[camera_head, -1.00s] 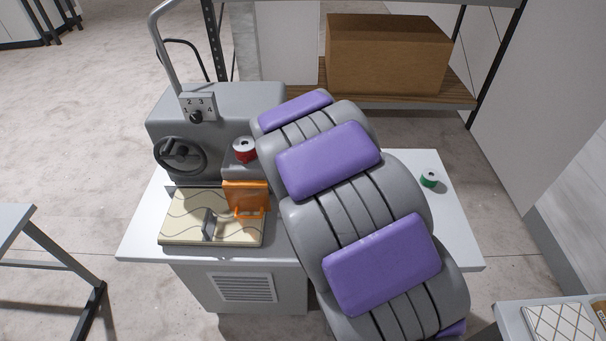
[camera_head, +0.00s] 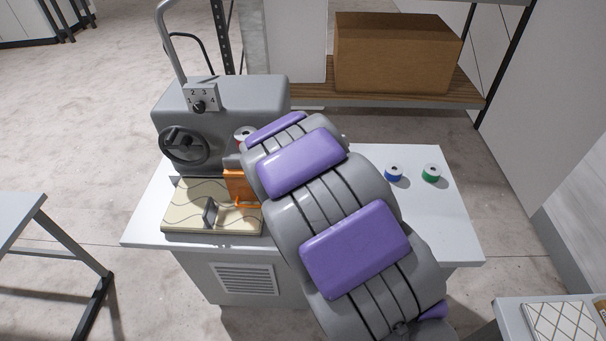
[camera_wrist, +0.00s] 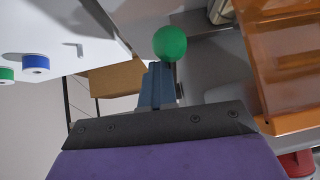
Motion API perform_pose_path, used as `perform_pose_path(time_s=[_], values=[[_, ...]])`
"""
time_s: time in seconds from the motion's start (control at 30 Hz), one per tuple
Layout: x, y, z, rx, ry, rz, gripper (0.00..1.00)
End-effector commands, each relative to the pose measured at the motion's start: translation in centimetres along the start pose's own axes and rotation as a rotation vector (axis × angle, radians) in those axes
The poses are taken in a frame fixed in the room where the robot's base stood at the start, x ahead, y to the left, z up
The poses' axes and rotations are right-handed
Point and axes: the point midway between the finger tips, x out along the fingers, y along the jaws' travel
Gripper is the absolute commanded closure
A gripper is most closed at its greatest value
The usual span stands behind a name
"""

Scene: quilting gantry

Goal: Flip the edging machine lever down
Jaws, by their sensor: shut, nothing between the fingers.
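The edging machine (camera_head: 250,95) is a grey housing on a white table (camera_head: 435,220), with a black handwheel (camera_head: 183,146) and a numbered dial (camera_head: 200,97). In the wrist view, a green ball (camera_wrist: 170,43), which looks like the lever's knob, is just beyond my gripper (camera_wrist: 158,68). The fingers are shut and empty; whether they touch the ball I cannot tell. The ball's shaft is not clearly visible. In the head view my arm hides the gripper and the lever.
An orange guard (camera_head: 240,187) stands beside the quilted piece (camera_head: 185,200); it looms close at the right in the wrist view (camera_wrist: 285,60). Blue (camera_head: 394,173) and green (camera_head: 431,172) spools stand on the table's clear right side.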

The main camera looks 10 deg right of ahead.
Motion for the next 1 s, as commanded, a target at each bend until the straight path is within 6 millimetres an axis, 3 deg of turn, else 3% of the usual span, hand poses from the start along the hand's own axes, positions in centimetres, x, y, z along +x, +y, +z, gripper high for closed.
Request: perform_pose_path(time_s=[0.03,0.7,1.0], values=[[0.1,-0.8,0.6,-0.014,-0.01,-0.009,1.0],[0.3,-0.8,1.2,-0.017,-0.015,-0.006,1.0],[-2.3,0.3,-1.3,-0.006,-0.009,-0.007,1.0]])
